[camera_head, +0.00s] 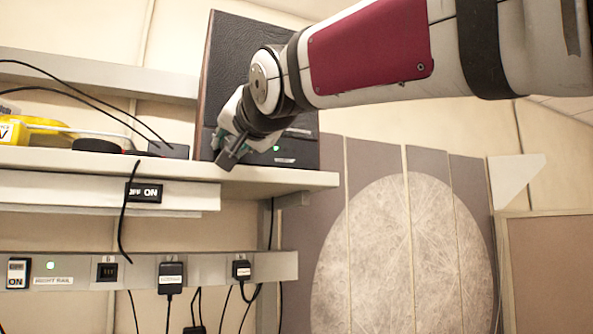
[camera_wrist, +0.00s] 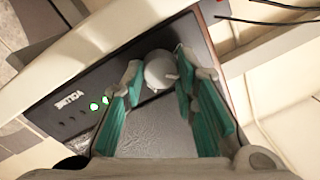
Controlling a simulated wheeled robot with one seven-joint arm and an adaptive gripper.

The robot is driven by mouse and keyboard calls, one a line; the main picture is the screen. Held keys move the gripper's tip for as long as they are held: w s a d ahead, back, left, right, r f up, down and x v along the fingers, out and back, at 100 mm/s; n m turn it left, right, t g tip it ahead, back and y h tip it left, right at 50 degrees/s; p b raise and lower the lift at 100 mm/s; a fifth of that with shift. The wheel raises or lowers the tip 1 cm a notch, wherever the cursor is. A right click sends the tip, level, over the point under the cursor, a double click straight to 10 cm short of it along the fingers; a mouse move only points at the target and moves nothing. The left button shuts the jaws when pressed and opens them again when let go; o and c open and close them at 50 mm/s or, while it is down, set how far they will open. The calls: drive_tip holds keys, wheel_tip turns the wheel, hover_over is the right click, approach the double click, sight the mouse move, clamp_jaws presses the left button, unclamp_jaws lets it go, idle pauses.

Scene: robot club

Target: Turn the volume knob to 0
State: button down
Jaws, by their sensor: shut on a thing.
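A pale round knob (camera_wrist: 160,69) sits on the dark front panel of a black speaker-like box (camera_wrist: 150,132) in the wrist view. A small raised mark shows on the knob's right side. My gripper (camera_wrist: 159,67) is shut on the knob, with one teal-padded finger on each side. In the head view the box (camera_head: 232,55) stands upright on the shelf, and my gripper (camera_head: 228,150) is at its lower front. The knob is hidden there behind my gripper. No scale around the knob can be read.
The white shelf (camera_head: 290,179) holds cables, a dark round item (camera_head: 97,146) and a yellow object (camera_head: 38,125) left of the box.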

drive_tip(key=shift+n, duration=0.3)
drive_tip(key=n, duration=0.4)
drive_tip(key=shift+n, duration=0.3)
drive_tip(key=n, duration=0.5)
drive_tip(key=shift+a+h, duration=0.1)
drive_tip(key=shift+h, duration=0.3)
drive_tip(key=shift+n, duration=0.3)
drive_tip(key=c, duration=1.3)
unclamp_jaws()
drive_tip(key=shift+s, duration=0.1)
drive_tip(key=v, duration=1.2)
drive_tip(key=shift+r, duration=0.2)
